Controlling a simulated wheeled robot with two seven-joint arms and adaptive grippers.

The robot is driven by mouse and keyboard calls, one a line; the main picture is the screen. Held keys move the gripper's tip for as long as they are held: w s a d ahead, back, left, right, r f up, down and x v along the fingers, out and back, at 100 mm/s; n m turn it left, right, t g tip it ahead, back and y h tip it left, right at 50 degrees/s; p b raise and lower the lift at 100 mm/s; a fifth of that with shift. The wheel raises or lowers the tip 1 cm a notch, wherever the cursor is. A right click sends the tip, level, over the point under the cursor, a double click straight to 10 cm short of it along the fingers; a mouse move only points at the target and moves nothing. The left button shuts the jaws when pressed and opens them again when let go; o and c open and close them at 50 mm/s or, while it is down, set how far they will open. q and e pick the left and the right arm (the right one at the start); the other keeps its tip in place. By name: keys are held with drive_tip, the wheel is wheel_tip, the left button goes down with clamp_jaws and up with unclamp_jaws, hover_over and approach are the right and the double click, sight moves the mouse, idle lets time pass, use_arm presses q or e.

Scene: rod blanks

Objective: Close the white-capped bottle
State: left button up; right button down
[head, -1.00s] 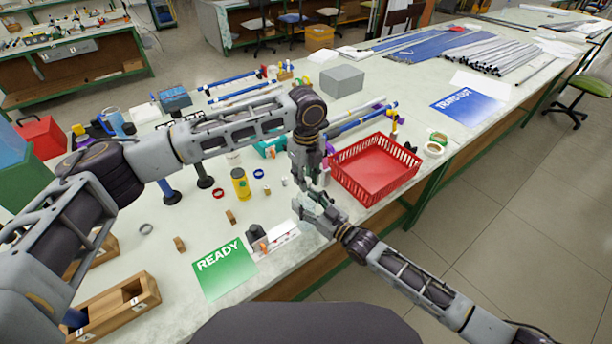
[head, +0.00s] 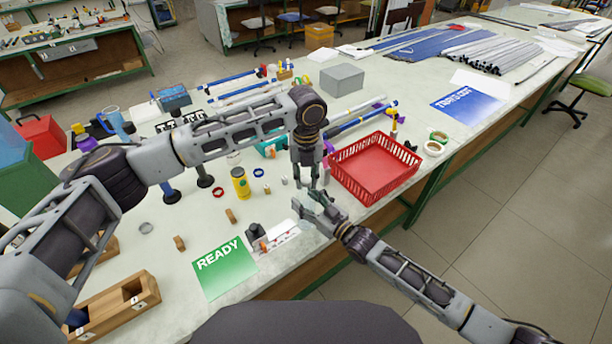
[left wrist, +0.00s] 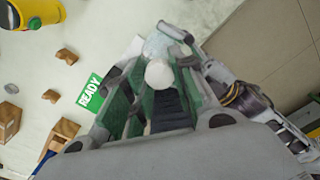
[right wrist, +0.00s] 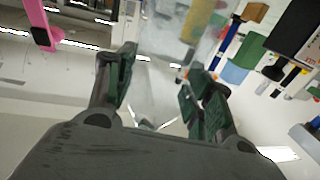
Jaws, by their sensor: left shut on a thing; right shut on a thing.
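The left wrist view shows my left gripper (left wrist: 155,100) shut on the rounded white cap (left wrist: 159,73). Just past the cap is the clear bottle (left wrist: 158,44), held by my right gripper (left wrist: 180,48). The cap overlaps the bottle's end in that view; I cannot tell whether it is seated on the neck. In the right wrist view my right gripper (right wrist: 158,85) is shut on the see-through bottle (right wrist: 172,45). In the head view my left gripper (head: 312,186) points down, right above my right gripper (head: 322,208); the cap is too small to make out there.
A red basket (head: 375,168) stands just right of both grippers. A green READY card (head: 224,266) lies at the front edge of the table. A yellow bottle (head: 240,184) stands to the left. Wooden blocks (head: 231,216) and trays (head: 115,305) lie further left.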

use_arm(q)
drive_tip(key=m, duration=0.4)
drive_tip(key=shift+m, duration=0.4)
drive_tip(key=m, duration=0.4)
drive_tip(key=shift+m, duration=0.4)
drive_tip(key=o, duration=0.7)
drive_tip(key=shift+c, duration=0.2)
drive_tip(key=shift+r, duration=2.25)
drive_tip(key=shift+c, duration=0.4)
